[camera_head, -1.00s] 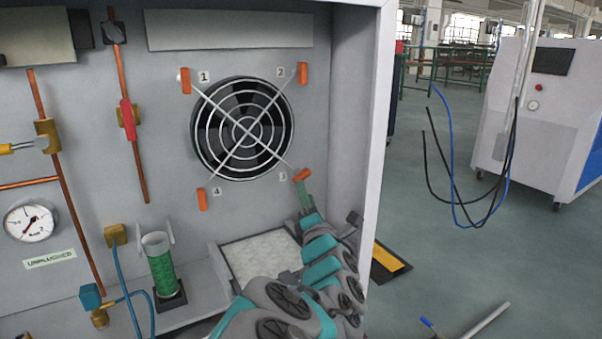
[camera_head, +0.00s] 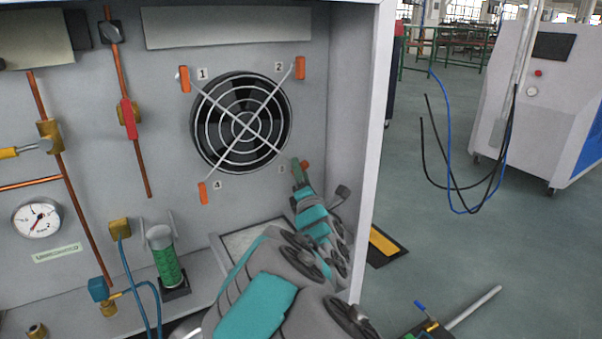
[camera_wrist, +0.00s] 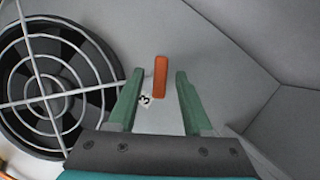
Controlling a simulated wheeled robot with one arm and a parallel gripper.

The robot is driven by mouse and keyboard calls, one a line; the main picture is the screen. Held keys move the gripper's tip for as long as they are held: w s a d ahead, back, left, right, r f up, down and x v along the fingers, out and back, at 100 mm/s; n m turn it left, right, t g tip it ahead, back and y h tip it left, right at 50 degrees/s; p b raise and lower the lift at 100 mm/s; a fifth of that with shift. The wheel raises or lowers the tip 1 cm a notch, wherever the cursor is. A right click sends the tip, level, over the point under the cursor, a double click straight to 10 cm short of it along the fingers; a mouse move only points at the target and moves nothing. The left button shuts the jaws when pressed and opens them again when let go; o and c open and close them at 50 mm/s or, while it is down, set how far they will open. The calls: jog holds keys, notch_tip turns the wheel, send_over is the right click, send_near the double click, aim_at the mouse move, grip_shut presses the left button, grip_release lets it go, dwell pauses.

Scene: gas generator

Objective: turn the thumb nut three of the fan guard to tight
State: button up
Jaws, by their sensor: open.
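The fan guard (camera_head: 241,123) is a round wire grille with crossed bars over a dark fan on the grey back panel. Orange thumb nuts sit by its numbered corners. Thumb nut three, at the lower right, is mostly hidden behind my gripper (camera_head: 300,170) in the head view; a bit of orange (camera_head: 305,164) shows. In the wrist view, thumb nut three (camera_wrist: 160,76) is an orange bar standing nearly upright by the "3" label (camera_wrist: 145,100). My gripper (camera_wrist: 158,88) is open, with one green finger on each side of the nut and visible gaps to both.
The cabinet's right side wall (camera_head: 352,130) stands close to my arm. A green cylinder (camera_head: 168,267), blue hoses (camera_head: 128,277) and a gauge (camera_head: 37,218) are at the lower left. The fan guard (camera_wrist: 50,85) lies left of the fingers in the wrist view.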

jog(key=shift+c, duration=0.2)
grip_shut()
jog(key=shift+m, duration=0.3)
jog(key=shift+w+d+r+m+g+y+p, duration=0.15)
jog(key=shift+m+g+y+p, duration=0.3)
jog(key=shift+m+g+p, duration=1.75)
jog(key=shift+s+r+m+g+y+b, duration=0.15)
jog(key=shift+m+g+y+b, duration=0.35)
jog(key=shift+m, duration=3.55)
jog(key=shift+w+d+r+m+g+y+p, duration=0.25)
jog(key=shift+m+g+p, duration=1.1)
jog(key=shift+m, duration=1.8)
jog(key=shift+s+a+g, duration=0.1)
jog(key=shift+a+g, duration=0.05)
jog(key=shift+g, duration=0.1)
